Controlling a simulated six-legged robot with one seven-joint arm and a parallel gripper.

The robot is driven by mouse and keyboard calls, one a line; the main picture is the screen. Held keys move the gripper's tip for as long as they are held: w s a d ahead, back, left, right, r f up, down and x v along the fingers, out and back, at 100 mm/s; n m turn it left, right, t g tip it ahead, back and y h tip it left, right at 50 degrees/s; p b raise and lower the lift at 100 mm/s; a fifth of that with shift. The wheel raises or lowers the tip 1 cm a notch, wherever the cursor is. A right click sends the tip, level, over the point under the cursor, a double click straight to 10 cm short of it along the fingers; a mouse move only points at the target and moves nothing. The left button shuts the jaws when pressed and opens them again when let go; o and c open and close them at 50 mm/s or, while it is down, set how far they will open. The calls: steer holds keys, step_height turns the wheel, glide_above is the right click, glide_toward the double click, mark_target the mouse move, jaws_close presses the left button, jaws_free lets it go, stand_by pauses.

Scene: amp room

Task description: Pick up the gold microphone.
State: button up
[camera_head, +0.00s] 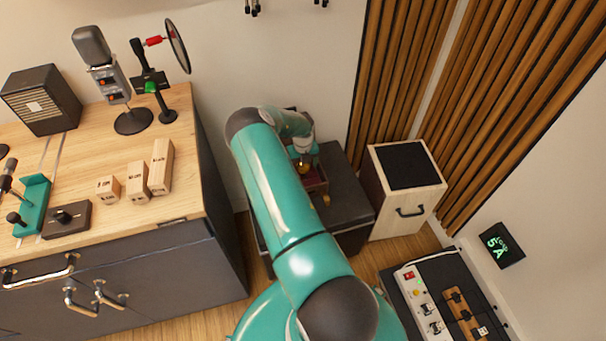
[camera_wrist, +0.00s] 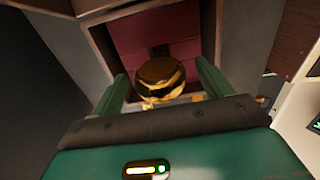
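The gold microphone (camera_wrist: 160,80) shows in the wrist view as a round, shiny gold head with dark bands; the rest of it is mostly hidden. It is in front of an open compartment with a dark red lining (camera_wrist: 140,35); I cannot tell how far inside it sits. My gripper (camera_wrist: 164,88) is open, with one green finger on each side of the gold head and visible gaps between. In the head view, a small gold spot (camera_head: 303,168) shows below the end of my arm, at a dark red box (camera_head: 316,186) on a black cabinet.
A wooden-topped counter (camera_head: 110,215) at the left holds a grey microphone (camera_head: 103,65), a dark speaker box (camera_head: 41,99) and wooden blocks (camera_head: 138,179). A wooden cabinet with a black top (camera_head: 407,165) stands right of the black cabinet. Slatted panels (camera_head: 400,70) line the wall behind.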

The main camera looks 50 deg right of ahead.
steer(key=c, duration=1.4)
steer(key=shift+c, duration=0.2)
steer(key=shift+r, duration=0.15)
step_height(320, 180, up, 10)
steer(key=shift+f, duration=0.1)
